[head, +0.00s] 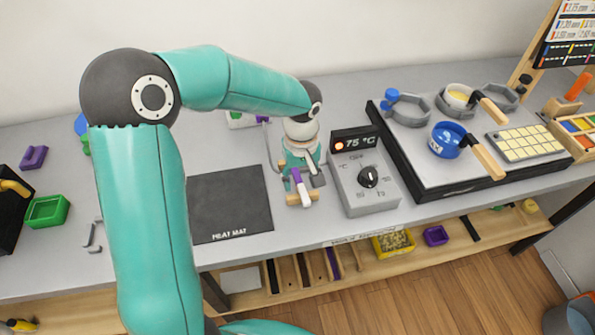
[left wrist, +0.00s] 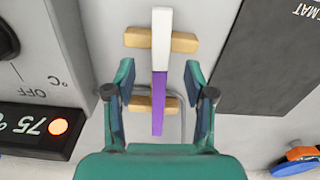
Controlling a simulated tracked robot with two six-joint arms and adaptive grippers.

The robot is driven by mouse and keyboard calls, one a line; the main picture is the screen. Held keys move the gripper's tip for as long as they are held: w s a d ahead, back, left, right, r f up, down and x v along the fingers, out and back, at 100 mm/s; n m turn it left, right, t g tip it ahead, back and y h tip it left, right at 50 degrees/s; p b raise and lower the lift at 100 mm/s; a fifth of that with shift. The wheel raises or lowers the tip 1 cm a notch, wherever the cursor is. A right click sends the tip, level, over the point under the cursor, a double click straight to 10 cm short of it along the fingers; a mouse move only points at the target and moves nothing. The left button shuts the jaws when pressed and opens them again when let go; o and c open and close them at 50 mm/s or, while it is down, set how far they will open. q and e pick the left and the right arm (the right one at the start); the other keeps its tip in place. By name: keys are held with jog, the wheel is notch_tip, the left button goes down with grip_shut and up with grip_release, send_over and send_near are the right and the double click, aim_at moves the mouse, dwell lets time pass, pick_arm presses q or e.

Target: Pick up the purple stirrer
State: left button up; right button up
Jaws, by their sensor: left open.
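The purple stirrer (head: 296,176) has a purple shaft and a white end. In the left wrist view the stirrer (left wrist: 159,95) lies lengthwise across two wooden rests, its white end away from the gripper's palm. My left gripper (head: 301,179) is over it on the bench. In the left wrist view my left gripper (left wrist: 160,75) is open, with one finger on each side of the purple shaft and a gap at both sides. In the head view the gripper and wrist cover part of the stirrer. My right gripper is not in view.
A grey control box (head: 366,188) with a dial and a 75 °C display stands close to the right of the gripper. A dark heat mat (head: 230,205) lies to the left. A black-edged hot plate with pans (head: 447,140) is further right. A green tray (head: 47,211) is far left.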

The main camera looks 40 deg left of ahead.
pick_arm(q)
jog(key=shift+f, duration=0.55)
grip_shut()
jog(key=shift+r, duration=0.15)
